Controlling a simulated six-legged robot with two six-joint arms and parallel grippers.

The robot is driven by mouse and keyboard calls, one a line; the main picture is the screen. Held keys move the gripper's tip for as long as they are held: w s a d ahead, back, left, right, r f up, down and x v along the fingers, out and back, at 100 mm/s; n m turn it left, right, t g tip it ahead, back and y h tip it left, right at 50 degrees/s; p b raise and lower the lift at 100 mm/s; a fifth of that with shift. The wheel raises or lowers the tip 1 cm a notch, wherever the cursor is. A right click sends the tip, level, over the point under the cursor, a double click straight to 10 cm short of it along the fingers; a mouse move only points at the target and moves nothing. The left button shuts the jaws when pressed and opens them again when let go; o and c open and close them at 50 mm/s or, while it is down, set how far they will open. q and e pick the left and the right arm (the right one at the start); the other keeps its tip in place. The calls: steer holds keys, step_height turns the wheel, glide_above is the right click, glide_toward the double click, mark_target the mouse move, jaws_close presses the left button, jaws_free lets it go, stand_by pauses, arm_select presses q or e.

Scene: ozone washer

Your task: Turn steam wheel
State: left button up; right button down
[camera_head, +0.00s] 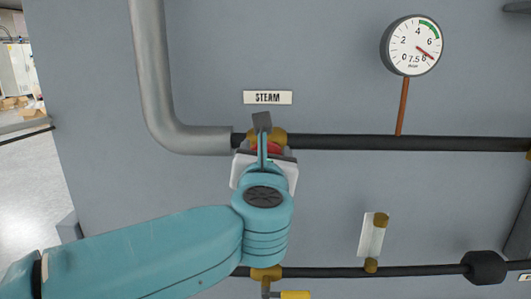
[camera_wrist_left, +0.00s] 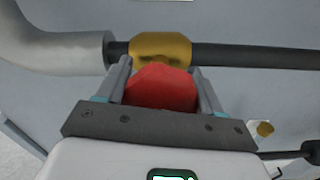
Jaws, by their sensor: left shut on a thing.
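The red steam wheel (camera_wrist_left: 160,88) sits on a brass valve body (camera_wrist_left: 160,47) in the dark pipe, below the STEAM label (camera_head: 267,97). In the head view my left gripper (camera_head: 262,130) is at the valve and hides most of the wheel; a little red (camera_head: 268,149) shows beside the finger. In the left wrist view my left gripper (camera_wrist_left: 165,82) has one finger on each side of the wheel and is shut on it. My right gripper is in neither view.
A pressure gauge (camera_head: 413,46) stands on a copper stem above the dark pipe (camera_head: 350,142). A thick grey pipe (camera_head: 152,70) bends down at left. A lower pipe (camera_head: 410,270) carries a yellow-handled valve (camera_head: 295,295) and a flow tube (camera_head: 372,236). Open floor lies far left.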

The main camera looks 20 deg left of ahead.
arm_select(q)
steer(key=shift+m, duration=0.3)
steer(key=m+p, duration=0.1)
steer(key=m, duration=0.3)
steer(key=shift+r+p, duration=0.1)
steer(key=shift+p, duration=0.2)
steer(key=m+p, duration=0.1)
steer(key=m, duration=0.2)
steer(key=shift+m+p, duration=0.3)
steer(key=m+p, duration=0.2)
steer(key=m, duration=0.3)
steer(key=shift+p, duration=0.4)
steer(key=shift+m+p, duration=0.85)
steer(key=shift+m, duration=0.95)
steer(key=shift+f, duration=0.2)
steer(key=o, duration=1)
steer(key=shift+o, duration=0.2)
